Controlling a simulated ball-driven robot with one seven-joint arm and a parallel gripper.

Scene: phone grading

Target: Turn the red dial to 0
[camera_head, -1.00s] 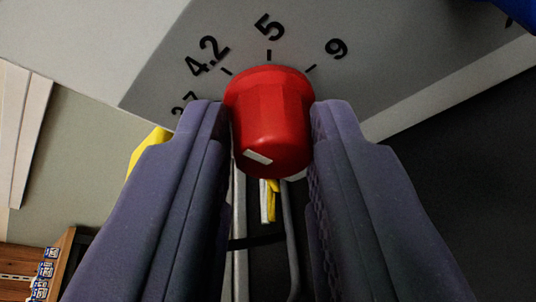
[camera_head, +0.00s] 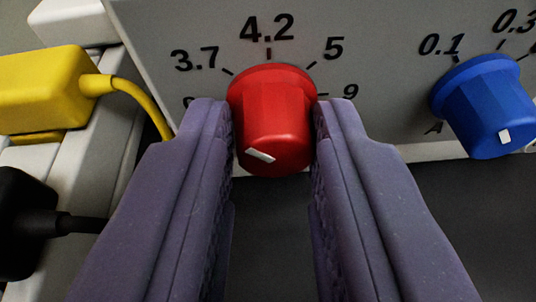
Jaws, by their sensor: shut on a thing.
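The red dial (camera_head: 274,120) sits on a pale grey panel in the middle of the view. My gripper (camera_head: 275,125) is shut on it, one purple-grey finger on each side. The dial's white mark (camera_head: 261,155) is at the lower left of its front face. Around the dial the panel shows 3.7, 4.2, 5 and 9 from left to right, with 4.2 straight above. A character at the far left is mostly hidden by the left finger and cannot be read for certain.
A blue dial (camera_head: 487,106) with its own white mark is on the same panel at the right. A yellow plug (camera_head: 50,90) with a yellow cable is at the left. A black plug (camera_head: 22,222) is below it. Below the panel is a dark area.

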